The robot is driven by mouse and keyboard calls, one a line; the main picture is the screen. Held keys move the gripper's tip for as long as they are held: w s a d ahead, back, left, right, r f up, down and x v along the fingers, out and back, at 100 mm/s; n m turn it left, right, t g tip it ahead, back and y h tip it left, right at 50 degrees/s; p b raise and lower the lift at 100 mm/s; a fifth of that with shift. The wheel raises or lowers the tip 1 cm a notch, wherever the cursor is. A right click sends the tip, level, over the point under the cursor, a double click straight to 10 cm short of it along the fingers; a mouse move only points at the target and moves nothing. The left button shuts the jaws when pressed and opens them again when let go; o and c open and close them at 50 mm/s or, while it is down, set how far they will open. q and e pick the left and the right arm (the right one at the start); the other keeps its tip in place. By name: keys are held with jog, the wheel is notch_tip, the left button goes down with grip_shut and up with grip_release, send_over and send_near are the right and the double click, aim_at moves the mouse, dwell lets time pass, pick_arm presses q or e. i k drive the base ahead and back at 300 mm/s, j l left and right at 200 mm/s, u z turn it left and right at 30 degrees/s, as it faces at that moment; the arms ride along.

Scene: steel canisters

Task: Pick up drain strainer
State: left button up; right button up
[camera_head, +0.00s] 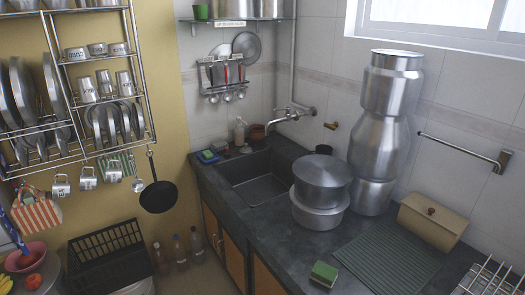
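I cannot clearly make out a drain strainer. The dark sink basin (262,180) is set into the grey counter, and its floor is only partly visible and too dark to show small details. The near counter edge and the steel pots beside it hide part of the basin area. Neither of my grippers is in view.
Stacked steel pots (322,182) and tall steel canisters (380,140) stand right of the sink. A faucet (290,115) reaches over its back. A green sponge (323,273), ridged mat (385,262) and tan box (432,222) lie on the counter. A dish rack (75,85) hangs left.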

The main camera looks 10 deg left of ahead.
aim_at(246, 150)
jog(key=i+j+z, duration=0.15)
jog(key=z, duration=0.2)
jog(key=i+j+z, duration=0.1)
jog(key=j+z, duration=0.25)
jog(key=i+j+z, duration=0.1)
jog(key=j+z, duration=0.3)
